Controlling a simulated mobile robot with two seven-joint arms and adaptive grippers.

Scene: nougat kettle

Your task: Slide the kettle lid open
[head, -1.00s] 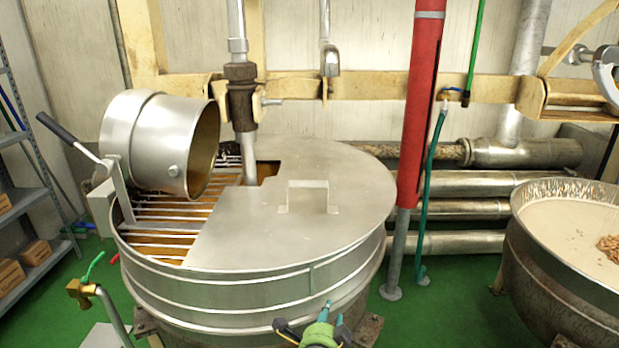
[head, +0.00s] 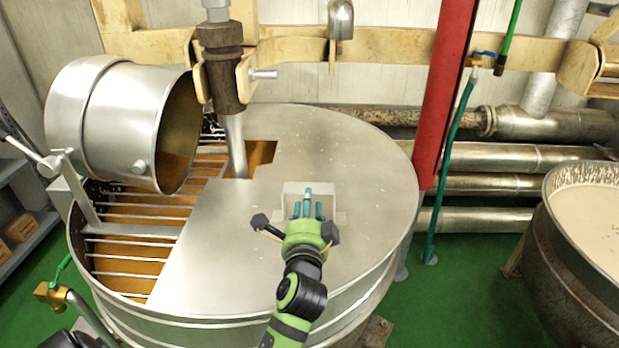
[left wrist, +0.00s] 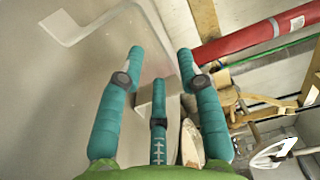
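The kettle (head: 215,334) is a large round steel vessel. Its flat grey lid (head: 230,245) covers the right part, and the left part shows a grate of bars (head: 135,240) over brown contents. A raised bracket handle (head: 292,188) stands on the lid. My left gripper (head: 307,200) is over the lid at the near side of this handle, its teal fingers pointing at it. In the left wrist view the fingers (left wrist: 160,70) are spread apart, with nothing visibly clamped between them. Whether they touch the handle is not clear.
A tilted steel drum (head: 110,120) hangs over the grate. A vertical shaft (head: 233,145) goes down through the lid's notch. A red post (head: 447,95) stands at the right behind the kettle, and a second bowl (head: 600,210) is at far right.

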